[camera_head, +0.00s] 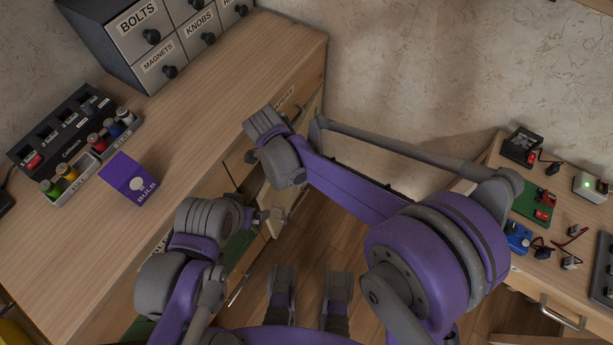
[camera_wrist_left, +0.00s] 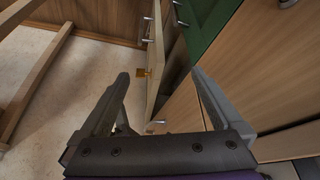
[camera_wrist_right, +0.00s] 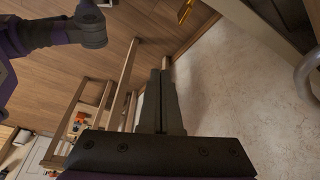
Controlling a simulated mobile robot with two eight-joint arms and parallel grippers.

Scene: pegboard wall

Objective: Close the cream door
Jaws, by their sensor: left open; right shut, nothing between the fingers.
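The cream door (camera_head: 277,222) shows as a pale panel standing open below the desk's right end in the head view, partly hidden by my arms. In the left wrist view the cream door (camera_wrist_left: 155,62) is seen nearly edge-on, standing out from the cabinet front, with a gap on its right. My left gripper (camera_wrist_left: 160,75) is open, with the door's edge appearing between its fingers; I cannot tell whether they touch it. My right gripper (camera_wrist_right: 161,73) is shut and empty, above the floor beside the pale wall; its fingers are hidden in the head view.
A green panel (camera_wrist_left: 205,25) is beside the door. A second table (camera_head: 560,235) with electrical parts stands right. Open floor lies between.

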